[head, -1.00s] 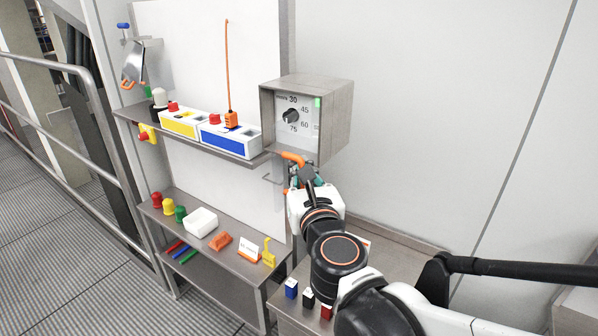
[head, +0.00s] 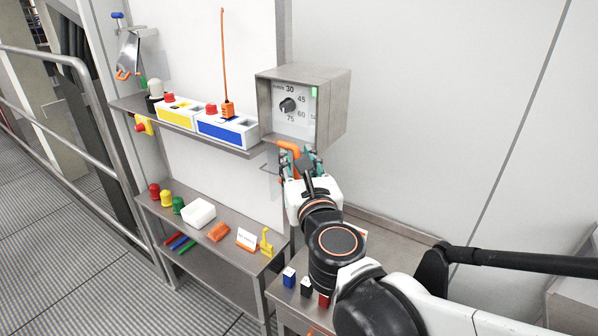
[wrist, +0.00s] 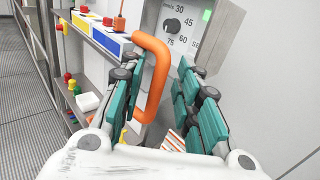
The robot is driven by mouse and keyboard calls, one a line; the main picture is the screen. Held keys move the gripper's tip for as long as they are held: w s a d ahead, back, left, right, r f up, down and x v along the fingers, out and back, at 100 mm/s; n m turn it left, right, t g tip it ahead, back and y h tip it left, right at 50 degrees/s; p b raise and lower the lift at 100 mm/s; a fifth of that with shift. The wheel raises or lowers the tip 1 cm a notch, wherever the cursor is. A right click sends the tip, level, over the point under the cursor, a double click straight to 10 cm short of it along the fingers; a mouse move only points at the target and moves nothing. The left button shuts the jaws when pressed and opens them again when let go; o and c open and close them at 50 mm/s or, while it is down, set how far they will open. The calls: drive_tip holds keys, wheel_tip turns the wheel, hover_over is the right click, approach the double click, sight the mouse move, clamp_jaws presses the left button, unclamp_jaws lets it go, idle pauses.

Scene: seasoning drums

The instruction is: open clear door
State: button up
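The clear door is hard to make out; a faint see-through panel (head: 272,183) shows just below the dial box, left of my gripper. An orange handle (head: 289,147) stands at the lower front of the box, and its curved bar fills the middle of the wrist view (wrist: 158,75). My gripper (head: 302,163) is just below and right of the handle. In the wrist view its teal-padded fingers (wrist: 166,88) are spread, with the handle bar between them, nearer the left finger. A gap shows between the bar and the right finger. Whether the left finger touches the bar I cannot tell.
The grey metal dial box (head: 333,110) stands at the right end of the upper shelf (head: 190,140). Yellow and blue switch boxes sit left of it. A lower shelf (head: 215,215) holds coloured caps, a white tray and small parts. Bare wall lies to the right.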

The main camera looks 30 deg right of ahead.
drive_tip(key=v, duration=0.7)
idle(0.3)
drive_tip(key=shift+f, duration=0.15)
idle(0.5)
wheel_tip(320, 180, down, 28)
drive_tip(key=s+d+m+g+b, duration=0.15)
drive_tip(key=m+g+b, duration=0.45)
drive_tip(key=m+b, duration=1.4)
drive_tip(key=s+a+f+m+g+y+b, duration=0.1)
drive_tip(key=a+f+m+g+y+b, duration=0.1)
drive_tip(key=f+m+b, duration=0.4)
drive_tip(key=s+a+f+m+g+y+b, duration=0.1)
drive_tip(key=a+f+m+g+y+b, duration=0.1)
drive_tip(key=a+f+m+b, duration=0.4)
wheel_tip(320, 180, down, 8)
drive_tip(key=y+b, duration=0.1)
drive_tip(key=b, duration=0.3)
drive_tip(key=shift+a+y, duration=0.15)
drive_tip(key=shift+y, duration=0.25)
